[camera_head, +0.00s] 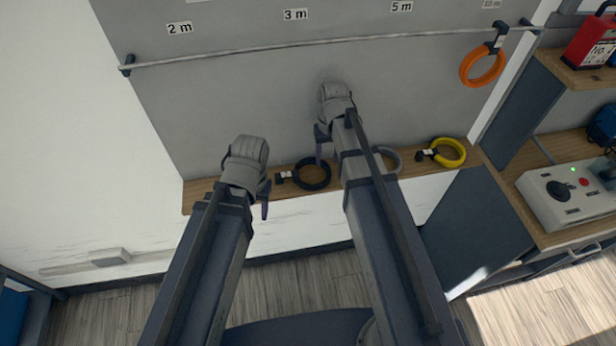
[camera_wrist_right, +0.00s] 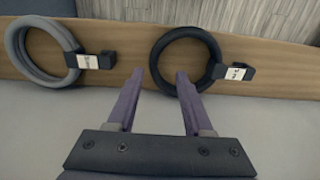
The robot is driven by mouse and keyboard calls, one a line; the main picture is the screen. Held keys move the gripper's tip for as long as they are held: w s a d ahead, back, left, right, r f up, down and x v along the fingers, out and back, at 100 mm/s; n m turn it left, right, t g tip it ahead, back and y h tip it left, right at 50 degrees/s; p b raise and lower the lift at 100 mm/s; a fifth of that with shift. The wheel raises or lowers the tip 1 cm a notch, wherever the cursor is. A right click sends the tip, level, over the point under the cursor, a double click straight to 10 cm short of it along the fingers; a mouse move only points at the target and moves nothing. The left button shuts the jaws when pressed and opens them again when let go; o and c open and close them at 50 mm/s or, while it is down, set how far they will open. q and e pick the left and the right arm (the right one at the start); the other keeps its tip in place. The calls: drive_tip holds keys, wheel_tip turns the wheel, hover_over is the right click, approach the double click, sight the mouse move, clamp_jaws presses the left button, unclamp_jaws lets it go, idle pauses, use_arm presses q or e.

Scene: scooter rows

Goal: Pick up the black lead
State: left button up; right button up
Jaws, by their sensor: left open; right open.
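The black lead (camera_head: 312,189) is a coiled ring with a white-labelled black plug. It lies on the wooden shelf under the grey board, between my two arms in the head view. In the right wrist view the black lead (camera_wrist_right: 190,32) is just ahead of my right gripper (camera_wrist_right: 158,76). That gripper is open and empty; one fingertip overlaps the ring's lower edge in the picture, and I cannot tell if they touch. My right gripper (camera_head: 320,147) shows above the shelf in the head view. My left gripper (camera_head: 263,194) is open, left of the black lead's plug.
A grey lead (camera_head: 395,160), partly behind my right arm, and a yellow lead (camera_head: 462,153) lie farther right on the shelf (camera_head: 200,190). An orange lead (camera_head: 483,82) hangs from the rail (camera_head: 300,46). A control box (camera_head: 565,195) sits on the right-hand bench.

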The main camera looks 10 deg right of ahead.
sight(328, 169)
drive_tip(key=f+b, duration=0.5)
drive_tip(key=shift+w+d+f, duration=0.15)
drive_tip(key=shift+d, duration=0.2)
drive_tip(key=shift+c, duration=0.2)
clamp_jaws()
idle(1.0)
